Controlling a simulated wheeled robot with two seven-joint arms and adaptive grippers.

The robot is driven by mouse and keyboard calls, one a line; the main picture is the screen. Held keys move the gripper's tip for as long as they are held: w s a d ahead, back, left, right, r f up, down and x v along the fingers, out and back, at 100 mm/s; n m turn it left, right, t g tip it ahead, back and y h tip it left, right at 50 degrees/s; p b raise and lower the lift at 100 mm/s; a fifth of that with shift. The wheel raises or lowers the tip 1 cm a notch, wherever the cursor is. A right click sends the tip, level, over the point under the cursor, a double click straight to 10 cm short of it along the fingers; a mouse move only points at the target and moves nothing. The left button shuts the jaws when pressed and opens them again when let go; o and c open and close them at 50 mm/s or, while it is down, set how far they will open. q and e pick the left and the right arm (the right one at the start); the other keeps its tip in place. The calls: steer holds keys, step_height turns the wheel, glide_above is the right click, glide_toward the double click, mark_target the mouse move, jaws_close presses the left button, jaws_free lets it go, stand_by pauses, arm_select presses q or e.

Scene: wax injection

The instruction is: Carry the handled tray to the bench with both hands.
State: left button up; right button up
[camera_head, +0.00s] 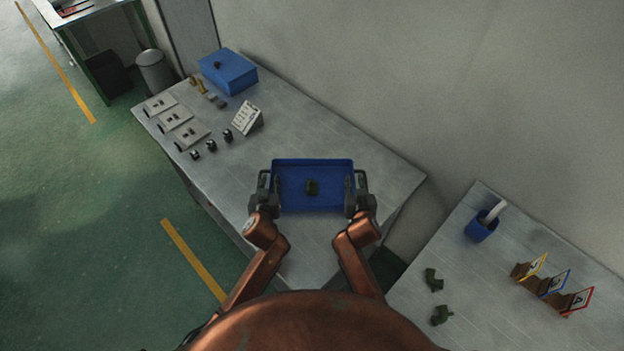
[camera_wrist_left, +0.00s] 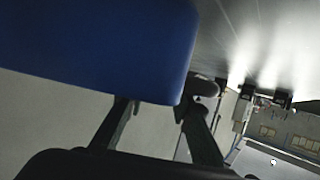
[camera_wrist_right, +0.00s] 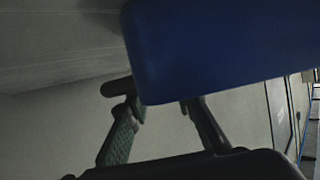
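The handled tray (camera_head: 318,166) is blue and rectangular, over the front right part of the long grey bench (camera_head: 310,120). A small dark green part (camera_head: 312,187) lies in it. My left gripper (camera_head: 270,188) is at the tray's left end and my right gripper (camera_head: 355,188) at its right end. In the left wrist view the tray wall (camera_wrist_left: 95,45) hides part of the fingers; the right wrist view shows the same, with the tray wall (camera_wrist_right: 215,50) in front. The handles and finger contact are not clear. I cannot tell whether the tray touches the bench.
On the bench are a blue box (camera_head: 228,72), a white sign (camera_head: 246,118), grey plates (camera_head: 176,119) and several small black parts (camera_head: 211,146). A second table (camera_head: 480,290) at right bears a blue cup (camera_head: 481,227), green parts (camera_head: 433,280) and numbered signs (camera_head: 555,284). A wall runs behind.

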arm_select(q)
steer(key=v, duration=1.1)
steer(key=shift+s+r, duration=0.2)
steer(key=shift+s, duration=0.25)
arm_select(e)
steer(key=shift+s+r, duration=0.1)
steer(key=shift+s, duration=0.1)
steer(key=v, duration=1.1)
steer(key=shift+s+r, duration=0.15)
steer(key=shift+s, duration=0.15)
